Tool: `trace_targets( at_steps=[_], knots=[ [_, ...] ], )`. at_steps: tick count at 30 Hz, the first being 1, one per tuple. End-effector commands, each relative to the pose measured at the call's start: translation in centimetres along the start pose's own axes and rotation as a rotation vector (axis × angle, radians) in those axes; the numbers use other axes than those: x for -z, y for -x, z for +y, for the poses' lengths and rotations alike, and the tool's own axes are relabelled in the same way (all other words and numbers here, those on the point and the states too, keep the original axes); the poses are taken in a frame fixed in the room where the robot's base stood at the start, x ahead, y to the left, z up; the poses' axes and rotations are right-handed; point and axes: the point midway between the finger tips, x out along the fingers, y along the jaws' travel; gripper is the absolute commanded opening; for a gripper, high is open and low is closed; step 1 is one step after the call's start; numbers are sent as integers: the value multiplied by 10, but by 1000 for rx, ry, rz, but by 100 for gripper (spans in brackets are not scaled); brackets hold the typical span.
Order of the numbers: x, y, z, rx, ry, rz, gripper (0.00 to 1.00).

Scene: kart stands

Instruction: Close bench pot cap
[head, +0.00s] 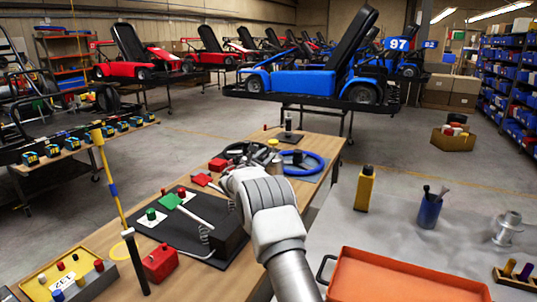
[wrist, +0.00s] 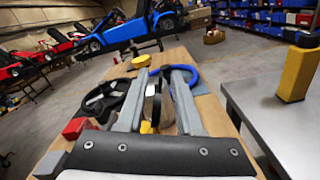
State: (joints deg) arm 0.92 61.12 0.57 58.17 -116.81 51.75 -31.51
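My gripper (wrist: 158,72) shows in the wrist view with its two grey fingers apart, over the wooden bench (wrist: 205,105). In the head view my arm hides the fingers. Nothing is visibly held.
A blue ring (head: 305,163) and a black steering wheel (wrist: 105,97) lie around the fingers. A red block (wrist: 75,128) is at the left. A black panel (head: 180,222) with buttons lies nearer. A yellow bottle (head: 364,190) stands on the grey table to the right.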

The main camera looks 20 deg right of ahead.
Motion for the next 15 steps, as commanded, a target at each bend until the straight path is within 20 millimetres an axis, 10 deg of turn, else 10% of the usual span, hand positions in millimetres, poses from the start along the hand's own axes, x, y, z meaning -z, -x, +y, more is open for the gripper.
trace_targets(
  at_steps=[15],
  knots=[
    [0,-14,-1,1,-1,0,35]
  ],
)
